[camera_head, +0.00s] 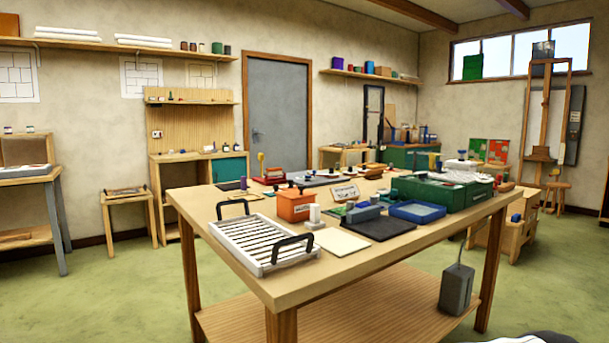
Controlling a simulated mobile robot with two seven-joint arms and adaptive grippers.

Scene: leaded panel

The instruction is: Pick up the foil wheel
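I cannot tell for certain which thing is the foil wheel; the items on the table are small at this distance. The wooden worktable (385,257) stands in front of me, crowded with tools. Small white round pieces (463,165) lie on the green case (428,192) at its right. An orange box with a dark handle (294,206) stands near the middle, with a small white cylinder (314,213) next to it. Neither of my grippers shows in the head view.
A white slatted rack with dark handles (262,239) covers the table's near left. A pale sheet (341,242), a black mat (380,228) and a blue tray (417,211) lie to its right. Green floor (120,290) is open at left.

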